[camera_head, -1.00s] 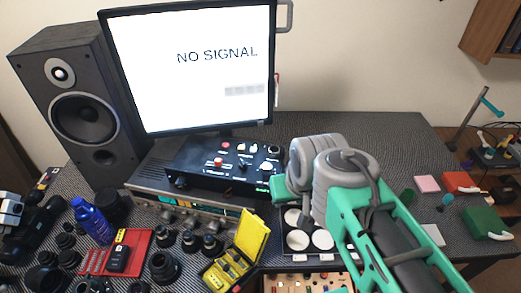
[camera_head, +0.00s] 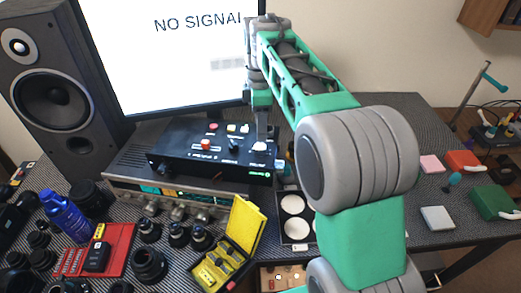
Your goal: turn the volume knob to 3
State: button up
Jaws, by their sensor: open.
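A black control box (camera_head: 190,163) sits on top of the silver receiver, below the monitor. Its top carries a red button (camera_head: 206,145), a small black knob (camera_head: 234,146) and a pale round dial (camera_head: 258,147) near its right end. My gripper (camera_head: 263,137) points down at the right end of the box, its fingertips at or just above the dial. It is open, and I cannot tell whether it touches anything. The receiver (camera_head: 118,184) has a row of knobs along its front. Labels are too small to read, so I cannot tell which knob is for volume.
The monitor (camera_head: 170,60) stands close behind the box, with a speaker (camera_head: 50,90) at left. A yellow case (camera_head: 243,225), a red tray (camera_head: 118,240) and several lens parts lie in front. A tray with white discs (camera_head: 295,240) is partly hidden by my arm.

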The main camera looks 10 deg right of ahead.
aim_at(260, 146)
notch_tip(260, 146, down, 8)
jog(key=shift+r+p, duration=0.25)
jog(key=shift+p, duration=0.05)
grip_shut()
dwell(0.5)
